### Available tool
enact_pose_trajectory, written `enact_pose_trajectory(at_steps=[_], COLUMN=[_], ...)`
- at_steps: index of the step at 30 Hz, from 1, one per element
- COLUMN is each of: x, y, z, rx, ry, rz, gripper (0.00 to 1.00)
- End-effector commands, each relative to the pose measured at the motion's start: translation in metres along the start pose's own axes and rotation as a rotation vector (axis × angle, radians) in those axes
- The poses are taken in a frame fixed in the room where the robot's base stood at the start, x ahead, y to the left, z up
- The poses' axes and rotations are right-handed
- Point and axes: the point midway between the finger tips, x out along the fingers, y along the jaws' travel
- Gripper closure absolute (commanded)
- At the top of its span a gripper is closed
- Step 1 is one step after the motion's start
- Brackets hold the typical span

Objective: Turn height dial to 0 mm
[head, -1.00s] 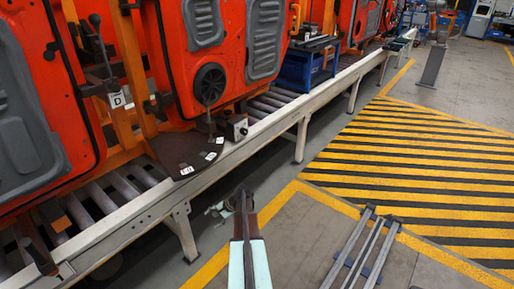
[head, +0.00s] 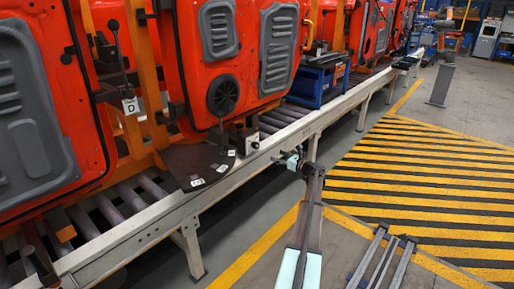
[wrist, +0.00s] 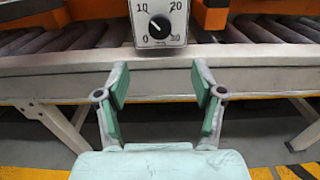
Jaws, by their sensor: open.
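The height dial (wrist: 160,27) is a round black knob on a pale square plate at the top of the wrist view. The plate is marked 10 and 20 above and lower numbers at its bottom corners, partly hard to read. The knob's white mark seems to point up and left, towards the 10. In the head view the dial's small box (head: 252,145) sits on the conveyor's near edge. My gripper (wrist: 160,92) is open and empty, its green-padded fingers below and apart from the dial. In the head view my gripper (head: 292,160) is right of the box.
A roller conveyor with a pale rail (head: 150,226) runs along the left, carrying orange door panels (head: 190,60). A dark plate with white labels (head: 190,160) lies left of the dial box. A lever (head: 124,60) stands further left. Striped floor (head: 420,180) is clear at the right.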

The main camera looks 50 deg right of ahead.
Motion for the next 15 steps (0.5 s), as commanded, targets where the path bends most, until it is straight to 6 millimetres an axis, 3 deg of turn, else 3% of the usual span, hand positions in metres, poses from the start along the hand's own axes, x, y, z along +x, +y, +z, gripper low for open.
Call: enact_pose_trajectory(at_steps=[15], x=[0.103], y=[-0.001], z=[-0.001], rx=[-0.002], ry=[0.001], rz=[0.002], gripper=[0.32])
